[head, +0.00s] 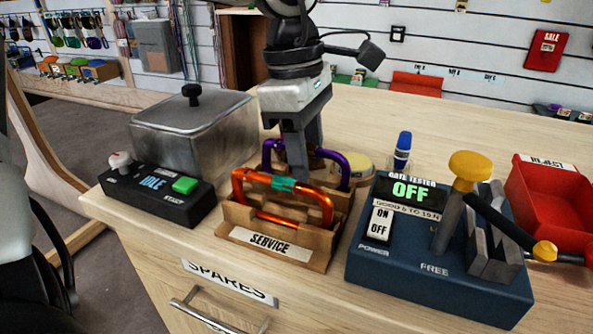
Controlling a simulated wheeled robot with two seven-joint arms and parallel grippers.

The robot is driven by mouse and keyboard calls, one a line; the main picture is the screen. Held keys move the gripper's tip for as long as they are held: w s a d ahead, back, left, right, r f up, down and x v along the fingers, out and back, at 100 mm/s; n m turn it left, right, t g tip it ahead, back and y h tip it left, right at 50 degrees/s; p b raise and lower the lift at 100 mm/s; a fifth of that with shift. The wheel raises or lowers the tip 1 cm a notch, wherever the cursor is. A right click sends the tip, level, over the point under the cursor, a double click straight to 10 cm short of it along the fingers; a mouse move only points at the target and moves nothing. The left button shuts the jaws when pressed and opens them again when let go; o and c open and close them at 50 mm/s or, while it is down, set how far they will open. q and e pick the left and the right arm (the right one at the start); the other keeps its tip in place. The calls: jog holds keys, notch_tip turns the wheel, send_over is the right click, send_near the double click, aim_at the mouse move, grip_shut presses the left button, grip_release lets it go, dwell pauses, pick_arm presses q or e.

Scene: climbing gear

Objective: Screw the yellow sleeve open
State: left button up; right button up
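No yellow sleeve can be made out. A purple carabiner (336,158) stands in the back of a wooden rack (228,214) labelled SERVICE; its middle top is hidden by my gripper. An orange carabiner (323,204) with a teal sleeve (284,184) stands in front of it. Whether the fingers are closed on anything cannot be seen.
A blue gate tester (428,270) reading OFF, with a yellow-knobbed lever (470,165), stands right of the rack. A red REJECT bin (548,200) is at the far right. A black box (157,196) reading IDLE and a lidded metal container (195,130) stand left.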

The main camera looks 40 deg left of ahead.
pick_arm(q)
jog(key=shift+w+a, duration=0.15)
jog(key=shift+w, duration=0.55)
jog(key=shift+r+p, duration=1.2)
jog(key=shift+r, duration=0.25)
jog(key=shift+s+f+b, duration=0.1)
jog(key=shift+s+b, duration=0.2)
jog(key=shift+s, duration=0.45)
